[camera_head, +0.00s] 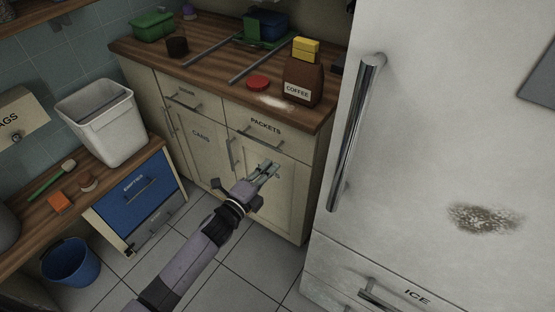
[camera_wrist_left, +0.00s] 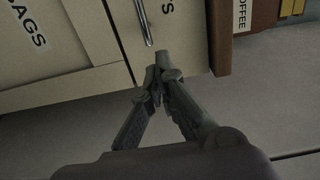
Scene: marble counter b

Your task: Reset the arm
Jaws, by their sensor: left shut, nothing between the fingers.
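My left arm (camera_head: 185,265) reaches in from the bottom left of the head view. My left gripper (camera_head: 266,173) is in front of the cream cabinet door (camera_head: 276,195) under the drawer marked PACKETS (camera_head: 265,127). Its fingers are shut and empty. In the left wrist view the gripper's fingertips (camera_wrist_left: 162,75) come together below a metal handle (camera_wrist_left: 145,22). I cannot tell whether they touch the cabinet. My right gripper is not in view.
A white fridge (camera_head: 430,150) with a long handle (camera_head: 352,130) stands at the right. A wooden counter (camera_head: 215,68) holds a coffee bag (camera_head: 303,82) and a red lid (camera_head: 258,83). A white bin (camera_head: 100,125) and a blue bucket (camera_head: 70,264) are at the left. Tiled floor (camera_head: 230,260) is clear.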

